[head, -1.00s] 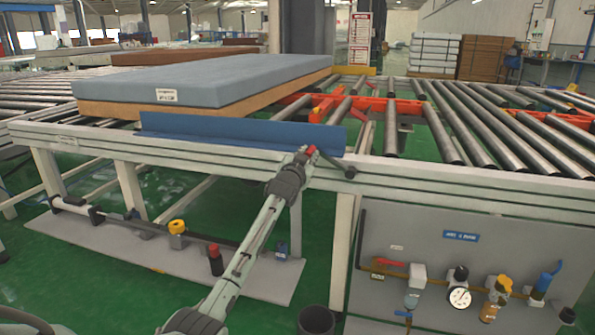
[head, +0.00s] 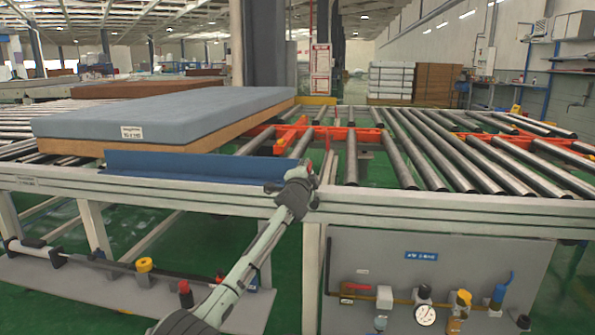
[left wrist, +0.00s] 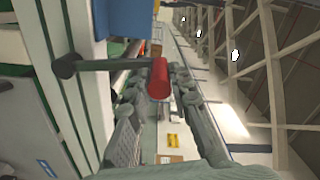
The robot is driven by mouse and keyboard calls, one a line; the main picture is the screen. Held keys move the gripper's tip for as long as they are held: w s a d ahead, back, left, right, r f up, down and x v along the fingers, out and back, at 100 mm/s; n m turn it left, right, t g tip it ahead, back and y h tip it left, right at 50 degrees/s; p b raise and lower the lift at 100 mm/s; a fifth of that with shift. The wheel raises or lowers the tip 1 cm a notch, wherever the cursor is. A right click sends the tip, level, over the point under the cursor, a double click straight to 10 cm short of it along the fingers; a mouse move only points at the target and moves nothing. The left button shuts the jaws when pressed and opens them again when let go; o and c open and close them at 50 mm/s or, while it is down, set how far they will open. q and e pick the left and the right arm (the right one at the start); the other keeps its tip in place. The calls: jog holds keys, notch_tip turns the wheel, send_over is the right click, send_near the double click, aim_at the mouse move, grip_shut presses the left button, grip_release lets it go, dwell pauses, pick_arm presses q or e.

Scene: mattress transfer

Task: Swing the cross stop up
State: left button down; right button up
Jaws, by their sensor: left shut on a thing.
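The cross stop is a long blue plate (head: 190,166) along the near edge of the roller conveyor, in front of the mattress. Its dark lever (left wrist: 110,65) runs from a round hub on the pale frame to a red grip (left wrist: 159,78) in the left wrist view. My left gripper (head: 307,173) is at the right end of the plate, shut on the red grip, which sits between the fingers (left wrist: 160,100). In the head view the gripper hides most of the lever. My right gripper is not in view.
A grey-blue mattress (head: 170,112) on a tan base lies on the rollers behind the plate. Bare rollers (head: 430,150) and orange transfer parts (head: 345,134) lie to the right. A panel with valves and a gauge (head: 425,314) hangs below the frame at the right.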

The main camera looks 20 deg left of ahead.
pick_arm(q)
jog(key=shift+w+d+r+m, duration=0.15)
jog(key=shift+d+m, duration=0.25)
jog(key=shift+d, duration=0.1)
jog(key=shift+w+d+r+m, duration=0.1)
jog(key=shift+d+m, duration=0.3)
jog(key=shift+d, duration=0.1)
jog(key=c, duration=1.4)
grip_release()
jog(key=shift+d+f, duration=0.1)
jog(key=shift+o, duration=0.2)
jog(key=v, duration=1.2)
jog(key=shift+f, duration=0.1)
